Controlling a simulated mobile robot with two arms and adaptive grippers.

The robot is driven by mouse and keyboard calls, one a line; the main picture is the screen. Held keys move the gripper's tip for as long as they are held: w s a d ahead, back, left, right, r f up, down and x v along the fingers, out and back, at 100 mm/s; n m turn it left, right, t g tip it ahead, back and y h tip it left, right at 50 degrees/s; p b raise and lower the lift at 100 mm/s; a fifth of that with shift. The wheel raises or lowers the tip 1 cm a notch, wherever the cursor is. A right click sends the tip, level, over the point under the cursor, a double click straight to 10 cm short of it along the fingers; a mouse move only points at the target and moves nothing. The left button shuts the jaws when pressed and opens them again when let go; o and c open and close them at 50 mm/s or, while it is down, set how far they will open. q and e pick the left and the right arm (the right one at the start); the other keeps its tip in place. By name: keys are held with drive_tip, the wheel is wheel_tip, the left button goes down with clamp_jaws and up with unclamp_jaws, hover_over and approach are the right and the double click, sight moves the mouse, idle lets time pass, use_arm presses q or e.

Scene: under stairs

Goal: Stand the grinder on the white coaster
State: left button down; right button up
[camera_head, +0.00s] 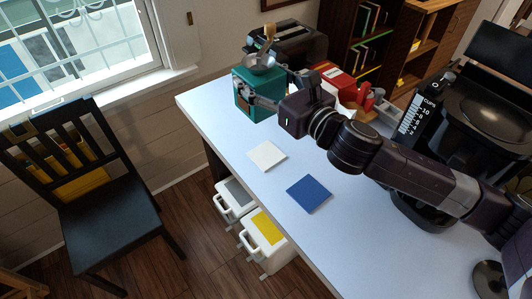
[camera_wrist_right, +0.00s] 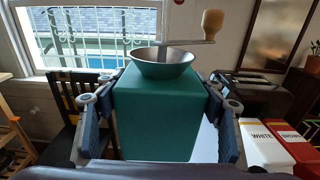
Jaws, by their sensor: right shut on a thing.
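The teal grinder (camera_head: 244,99) has a metal bowl and a crank with a wooden knob on top. It is upright at the far end of the white table. My right gripper (camera_head: 262,96) is shut on it; in the right wrist view the grinder (camera_wrist_right: 158,110) sits between the two fingers (camera_wrist_right: 158,125). Whether its base touches the table is hard to tell. The white coaster (camera_head: 267,156) lies flat and bare on the table, nearer than the grinder. My left gripper is not in view.
A blue coaster (camera_head: 309,194) lies near the white one. A toaster (camera_head: 300,42), red and white canisters (camera_head: 336,80) and a black coffee machine (camera_head: 470,110) stand behind and to the right. A black chair (camera_head: 95,190) is at the left. The table around the coasters is clear.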

drive_tip(key=shift+w+d, duration=0.25)
drive_tip(key=shift+f+b, duration=1)
drive_tip(key=shift+f, duration=8.75)
drive_tip(key=shift+f, duration=0.15)
drive_tip(key=o, duration=1.8)
drive_tip(key=shift+o, duration=0.4)
drive_tip(key=shift+d, duration=0.1)
